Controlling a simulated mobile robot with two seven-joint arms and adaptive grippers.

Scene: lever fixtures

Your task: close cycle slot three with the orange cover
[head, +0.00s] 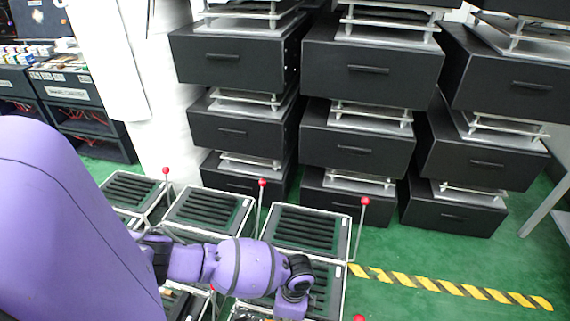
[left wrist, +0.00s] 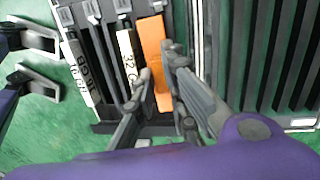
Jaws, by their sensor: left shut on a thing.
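The orange cover (left wrist: 153,48) is a narrow strip in the left wrist view, beside a white-labelled module (left wrist: 126,58) in a dark slotted rack (left wrist: 102,88). My left gripper (left wrist: 160,62) is shut on the cover, one finger on each side. The cover lines up with the row of slots; I cannot tell how deep it sits. A second gripper, seemingly my right one (left wrist: 45,62), shows at the left edge with its fingers apart and empty over the green floor. In the head view my arms hide the cover and most of the rack.
Slotted trays (head: 305,229) with red-knobbed levers (head: 262,183) stand in rows near my arm. Another ribbed tray (left wrist: 285,55) lies just right of the left gripper. Stacked black drawer units (head: 372,70) fill the back. Green floor (head: 450,260) with striped tape is clear at right.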

